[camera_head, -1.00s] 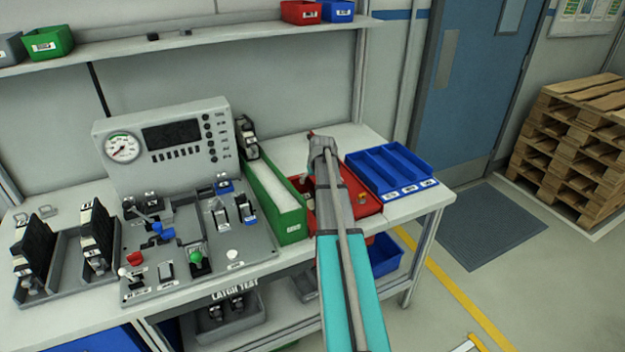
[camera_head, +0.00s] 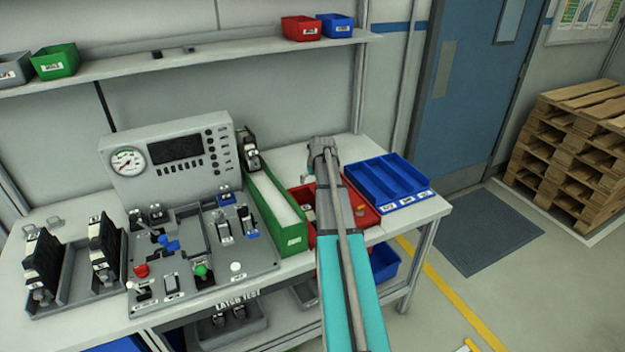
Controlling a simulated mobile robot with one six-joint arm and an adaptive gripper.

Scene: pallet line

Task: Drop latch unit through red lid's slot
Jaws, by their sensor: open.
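The red bin (camera_head: 368,217) stands on the bench between the green box and the blue tray, largely covered by my arm. Whether its top is a lid, and where a slot lies, I cannot tell. A small orange-yellow piece (camera_head: 361,209) shows at its right part, and pale pieces (camera_head: 308,209) show at its left. My arm reaches over the red bin, and its wrist is above the bench's back part. Black-and-grey latch units (camera_head: 104,250) stand in a grey rack at the left. Another similar unit (camera_head: 250,150) stands behind the green box.
The green box (camera_head: 291,239) is left of the red bin; the blue compartment tray (camera_head: 425,194) is right of it. A grey test panel (camera_head: 215,275) with a gauge box (camera_head: 170,150) fills the bench's middle. A shelf (camera_head: 200,61) with small bins runs above.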

